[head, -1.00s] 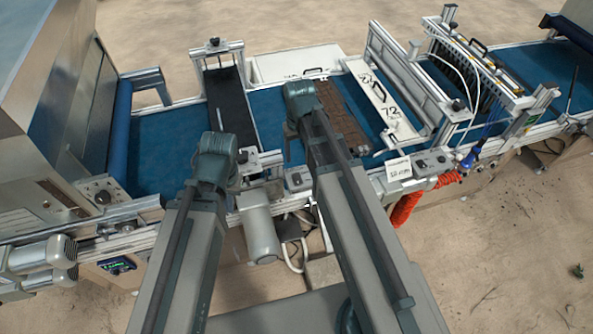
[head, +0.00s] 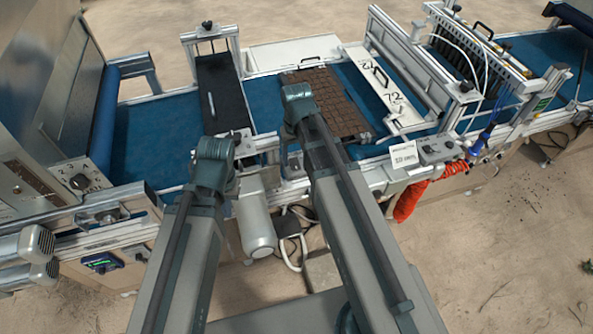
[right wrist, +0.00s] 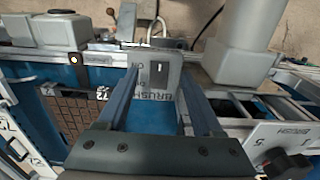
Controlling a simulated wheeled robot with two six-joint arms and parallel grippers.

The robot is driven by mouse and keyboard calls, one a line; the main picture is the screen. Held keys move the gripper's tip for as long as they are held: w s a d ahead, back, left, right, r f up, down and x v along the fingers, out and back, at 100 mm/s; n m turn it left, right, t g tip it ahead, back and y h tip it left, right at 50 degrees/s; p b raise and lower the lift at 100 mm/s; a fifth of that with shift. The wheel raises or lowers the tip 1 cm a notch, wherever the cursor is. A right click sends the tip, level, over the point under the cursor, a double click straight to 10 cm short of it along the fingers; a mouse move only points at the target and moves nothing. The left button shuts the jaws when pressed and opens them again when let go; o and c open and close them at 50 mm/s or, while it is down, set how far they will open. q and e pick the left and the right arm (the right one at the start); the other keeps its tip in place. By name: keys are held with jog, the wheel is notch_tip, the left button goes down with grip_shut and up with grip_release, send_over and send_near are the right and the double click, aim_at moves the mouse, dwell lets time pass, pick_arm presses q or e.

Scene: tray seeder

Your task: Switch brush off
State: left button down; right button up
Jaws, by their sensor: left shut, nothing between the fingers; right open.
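The brush switch box (right wrist: 155,77) is a grey box in the right wrist view, with a small dark switch (right wrist: 159,69) on its face and the word BRUSH in dark letters. My right gripper (right wrist: 160,85) is open and empty. Its two fingers appear on either side of the box; I cannot tell whether they touch it. In the head view, my right arm covers most of this area, and a grey box (head: 293,163) shows just left of it. My left gripper is hidden behind its own arm in the head view.
A brown cell tray (head: 330,95) lies on the blue belt (head: 160,130). A grey motor (head: 254,228) hangs on the near side of the machine. A control box (head: 436,148) and an orange hose (head: 410,200) are to the right. Frame rails cross the belt.

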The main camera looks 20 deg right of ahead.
aim_at(296, 168)
notch_tip(296, 168, down, 4)
jog(key=shift+r+b, duration=0.25)
jog(key=shift+b, duration=0.95)
pick_arm(q)
notch_tip(296, 168, down, 3)
jog(key=shift+f, duration=0.2)
